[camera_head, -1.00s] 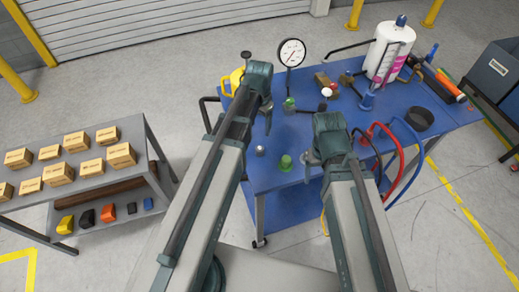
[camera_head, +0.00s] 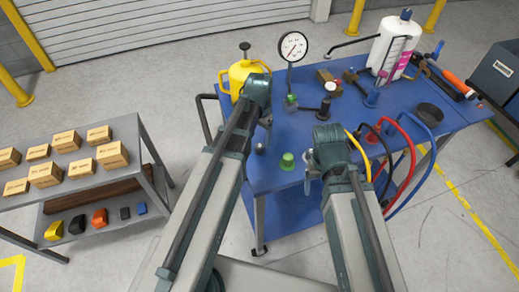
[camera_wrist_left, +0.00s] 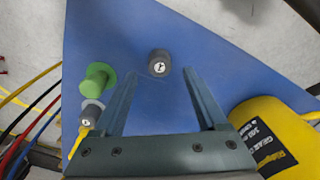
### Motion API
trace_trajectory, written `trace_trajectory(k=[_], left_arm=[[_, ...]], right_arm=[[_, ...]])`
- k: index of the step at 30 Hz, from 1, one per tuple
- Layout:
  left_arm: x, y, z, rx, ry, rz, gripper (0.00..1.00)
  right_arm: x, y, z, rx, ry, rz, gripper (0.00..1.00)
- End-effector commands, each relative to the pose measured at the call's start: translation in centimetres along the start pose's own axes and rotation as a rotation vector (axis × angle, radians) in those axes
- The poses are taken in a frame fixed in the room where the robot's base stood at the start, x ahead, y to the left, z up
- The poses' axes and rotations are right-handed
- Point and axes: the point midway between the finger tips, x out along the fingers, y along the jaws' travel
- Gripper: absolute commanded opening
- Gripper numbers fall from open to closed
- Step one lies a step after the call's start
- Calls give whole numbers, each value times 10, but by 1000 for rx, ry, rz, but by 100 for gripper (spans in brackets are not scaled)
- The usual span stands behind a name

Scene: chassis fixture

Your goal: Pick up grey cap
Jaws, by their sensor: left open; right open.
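The grey cap (camera_head: 260,148) stands on the blue table near its left front edge. In the left wrist view the grey cap (camera_wrist_left: 158,62) shows as a dark round knob with a pale mark on top. My left gripper (camera_head: 265,124) is open and hangs close above the cap's area. In its wrist view the open fingers (camera_wrist_left: 160,73) point at the cap, which shows centred just beyond the fingertips; nothing is held. My right gripper (camera_head: 309,177) is open at the table's front, right of the green cap; its fingertips are small here.
A green cap (camera_head: 287,161) stands beside the grey cap, also in the wrist view (camera_wrist_left: 97,77). A yellow jug (camera_head: 243,78) stands behind my left gripper. Red, blue and yellow hoses (camera_head: 403,165) loop at the right. A gauge (camera_head: 293,46) stands at the back of the blue table (camera_head: 285,205).

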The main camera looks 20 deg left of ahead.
Motion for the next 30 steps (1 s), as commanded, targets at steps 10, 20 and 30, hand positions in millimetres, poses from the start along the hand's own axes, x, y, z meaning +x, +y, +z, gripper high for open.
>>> trace_trajectory(k=[10,20,30], left_arm=[[43,0,6,0,0,0,75],[49,0,6,0,0,0,75],[49,0,6,0,0,0,22]], right_arm=[[43,-4,-2,0,0,0,82],[49,-5,-3,0,0,0,82],[49,-5,-3,0,0,0,82]])
